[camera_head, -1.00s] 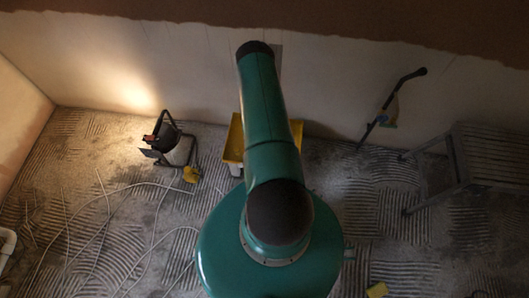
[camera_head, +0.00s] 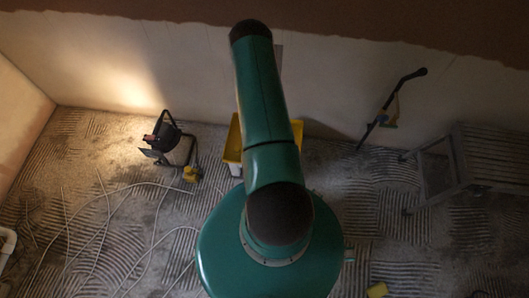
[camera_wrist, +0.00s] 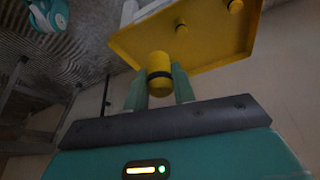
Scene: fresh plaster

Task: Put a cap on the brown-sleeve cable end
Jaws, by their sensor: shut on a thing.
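In the wrist view my gripper (camera_wrist: 160,88) has its two green fingers shut on a yellow cylindrical cap (camera_wrist: 159,64) with a dark band around it. The cap sticks out past the fingertips. It is close to a yellow tray (camera_wrist: 205,42), which carries small yellow knobs (camera_wrist: 181,29); I cannot tell whether cap and tray touch. In the head view the yellow tray (camera_head: 234,138) shows partly behind my green arm, which hides my gripper. I cannot make out the brown-sleeve cable end in either view.
A black-framed work lamp (camera_head: 172,145) lights the wall at left. Pale cables (camera_head: 105,235) run over the ridged floor. A grey step platform (camera_head: 465,165) stands at right, with a long-handled tool (camera_head: 390,105) leaning on the wall.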

